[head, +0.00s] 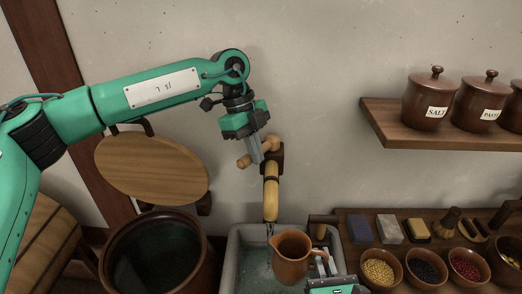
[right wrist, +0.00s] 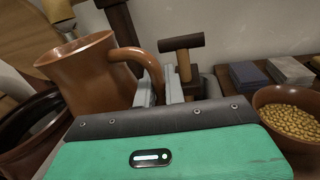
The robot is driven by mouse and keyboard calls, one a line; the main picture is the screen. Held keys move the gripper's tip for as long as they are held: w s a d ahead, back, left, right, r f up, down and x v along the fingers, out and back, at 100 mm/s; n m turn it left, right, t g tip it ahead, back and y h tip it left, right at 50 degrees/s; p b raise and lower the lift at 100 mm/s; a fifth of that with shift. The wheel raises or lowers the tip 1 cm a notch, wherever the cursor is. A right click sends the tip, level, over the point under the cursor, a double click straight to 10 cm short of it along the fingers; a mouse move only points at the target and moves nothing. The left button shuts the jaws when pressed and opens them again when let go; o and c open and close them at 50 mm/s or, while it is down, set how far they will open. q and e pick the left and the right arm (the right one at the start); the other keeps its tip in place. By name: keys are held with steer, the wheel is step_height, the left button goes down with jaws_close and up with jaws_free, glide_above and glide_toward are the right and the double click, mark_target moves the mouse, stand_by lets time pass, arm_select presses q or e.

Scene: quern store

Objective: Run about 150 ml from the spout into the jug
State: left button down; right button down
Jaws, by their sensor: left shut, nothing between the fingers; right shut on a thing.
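The wooden spout (head: 271,195) sticks out from the wall above a stone basin (head: 236,245). Its cross-shaped tap handle (head: 244,161) sits at its upper end. My left gripper (head: 257,159) is shut and empty, its fingertips at the tap handle; I cannot tell whether they touch it. The brown jug (head: 290,262) is upright over the basin, just below and slightly right of the spout's mouth. A thin streak shows under the mouth; I cannot tell if it falls into the jug. My right gripper (head: 321,264) is shut on the jug's handle (right wrist: 146,62). The jug's inside level is hidden.
A dark tub (head: 203,252) with a round wooden lid (head: 152,168) behind it stands left of the basin. A shelf (head: 400,135) with lidded jars is at upper right. A bench right of the basin holds bowls (head: 380,270), blocks (head: 389,229) and brushes.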

arm_select(q)
steer(key=shift+a, duration=0.1)
stand_by(0.3)
steer(key=shift+w+a+m, duration=0.15)
steer(key=shift+m, duration=0.15)
steer(key=shift+w+a, duration=0.1)
steer(key=shift+a, duration=0.1)
steer(key=shift+w+a+m, duration=0.1)
steer(key=shift+a+m, duration=0.05)
steer(key=shift+m, duration=0.15)
steer(key=w+a, duration=0.4)
steer(key=w, duration=0.2)
steer(key=shift+w+a, duration=0.15)
steer(key=shift+a, duration=0.05)
steer(key=shift+r, duration=0.25)
stand_by(0.7)
